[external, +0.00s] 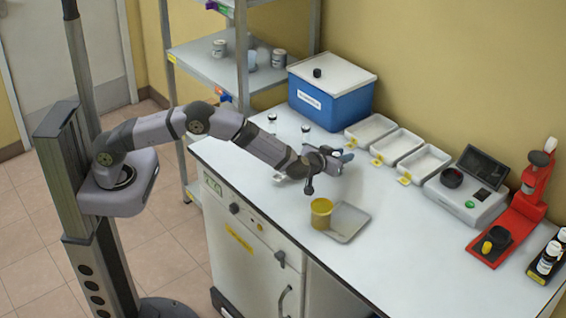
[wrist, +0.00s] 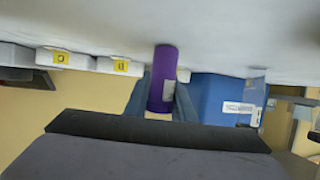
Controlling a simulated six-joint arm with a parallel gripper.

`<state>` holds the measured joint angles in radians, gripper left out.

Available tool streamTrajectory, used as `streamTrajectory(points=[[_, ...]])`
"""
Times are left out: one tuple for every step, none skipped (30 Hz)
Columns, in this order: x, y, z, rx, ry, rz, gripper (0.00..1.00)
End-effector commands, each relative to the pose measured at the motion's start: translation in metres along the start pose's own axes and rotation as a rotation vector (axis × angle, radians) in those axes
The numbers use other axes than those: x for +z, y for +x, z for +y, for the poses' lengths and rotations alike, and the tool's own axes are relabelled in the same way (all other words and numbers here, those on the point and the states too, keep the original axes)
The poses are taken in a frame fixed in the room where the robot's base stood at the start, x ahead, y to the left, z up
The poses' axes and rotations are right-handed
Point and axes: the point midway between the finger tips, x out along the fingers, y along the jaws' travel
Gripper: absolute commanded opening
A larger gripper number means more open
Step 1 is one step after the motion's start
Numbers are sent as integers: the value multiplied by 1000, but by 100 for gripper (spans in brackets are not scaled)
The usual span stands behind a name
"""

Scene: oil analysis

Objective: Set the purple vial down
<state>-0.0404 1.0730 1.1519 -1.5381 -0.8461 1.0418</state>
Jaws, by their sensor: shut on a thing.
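The purple vial (wrist: 162,80) stands between the two blue fingers of my gripper (wrist: 161,98) in the wrist view, with a pale label on its side. The gripper is shut on it. The wrist picture appears upside down, with the white bench top (wrist: 230,30) above. The vial's end overlaps the bench surface, but I cannot tell whether it touches. In the external view my gripper (external: 338,158) is low over the middle of the bench (external: 400,225), and the vial is too small or hidden to make out there.
A blue box (external: 330,104) and several white trays (external: 398,146) line the back. An analyser (external: 465,190) and a red press (external: 510,225) stand at right.

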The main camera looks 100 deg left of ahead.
Motion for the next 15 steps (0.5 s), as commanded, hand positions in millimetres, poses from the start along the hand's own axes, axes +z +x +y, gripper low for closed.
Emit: streamTrajectory(points=[[-1,0,0,0,-1,1,0],[-1,0,0,1,-1,1,0],[-1,0,0,0,-1,1,0],[-1,0,0,0,-1,1,0],[-1,0,0,0,-1,1,0],[-1,0,0,0,-1,1,0],[0,0,0,0,-1,1,0],[0,0,0,0,-1,1,0],[2,1,0,0,-1,1,0],[2,1,0,0,-1,1,0],[2,1,0,0,-1,1,25],[2,1,0,1,-1,2,34],[2,1,0,1,-1,1,41],[2,1,0,1,-1,1,41],[2,1,0,1,-1,1,41]])
